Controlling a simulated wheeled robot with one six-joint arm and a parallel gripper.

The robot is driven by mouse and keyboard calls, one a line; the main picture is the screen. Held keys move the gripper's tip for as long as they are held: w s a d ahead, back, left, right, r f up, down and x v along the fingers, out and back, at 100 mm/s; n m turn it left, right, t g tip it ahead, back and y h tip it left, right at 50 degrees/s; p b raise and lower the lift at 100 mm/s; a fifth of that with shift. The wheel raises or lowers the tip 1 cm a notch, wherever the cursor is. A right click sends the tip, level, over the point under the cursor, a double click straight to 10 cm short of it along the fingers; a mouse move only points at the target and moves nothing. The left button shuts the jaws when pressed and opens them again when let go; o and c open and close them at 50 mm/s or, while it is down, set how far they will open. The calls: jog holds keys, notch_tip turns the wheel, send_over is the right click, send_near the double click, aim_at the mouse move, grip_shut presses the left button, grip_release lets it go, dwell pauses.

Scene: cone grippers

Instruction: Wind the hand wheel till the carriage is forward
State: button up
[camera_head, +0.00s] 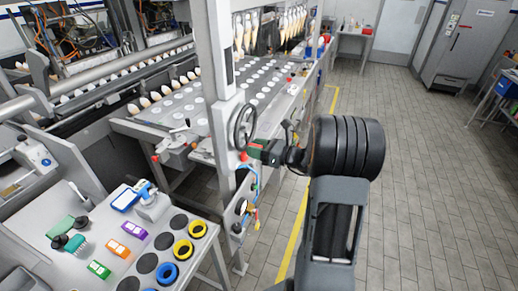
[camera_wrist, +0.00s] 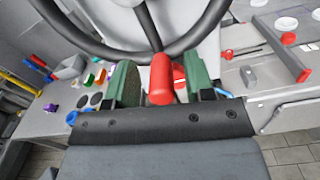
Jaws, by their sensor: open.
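The dark hand wheel (camera_head: 243,127) stands on the grey machine post in the head view. Its black rim (camera_wrist: 95,47) and a spoke fill the top of the wrist view. A red crank handle (camera_wrist: 161,82) sticks out from the wheel toward the wrist camera. My gripper (camera_head: 254,152) is at the lower part of the wheel. It is open, with one green-padded finger on each side of the red handle; gaps show between pads and handle in the wrist view. I cannot tell which machine part is the carriage.
A grey bench (camera_head: 90,205) at lower left bears coloured rings, blocks and brushes. The machine bed (camera_head: 190,125) with rows of white discs lies behind the wheel. A red-handled lever (camera_wrist: 296,66) is at right in the wrist view. Tiled floor at right is clear.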

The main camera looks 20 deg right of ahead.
jog(key=b+v, duration=0.3)
jog(key=v, duration=1.1)
jog(key=shift+w, duration=0.1)
jog(key=s+a+f+n+g+h, duration=0.5)
jog(key=s+a+f+n+g, duration=0.35)
jog(key=n, duration=0.55)
jog(key=s+a+r+n+h, duration=0.2)
jog(key=a+r+n+h, duration=0.5)
jog(key=n, duration=0.8)
jog(key=a, duration=0.3)
jog(key=shift+d+r, duration=0.1)
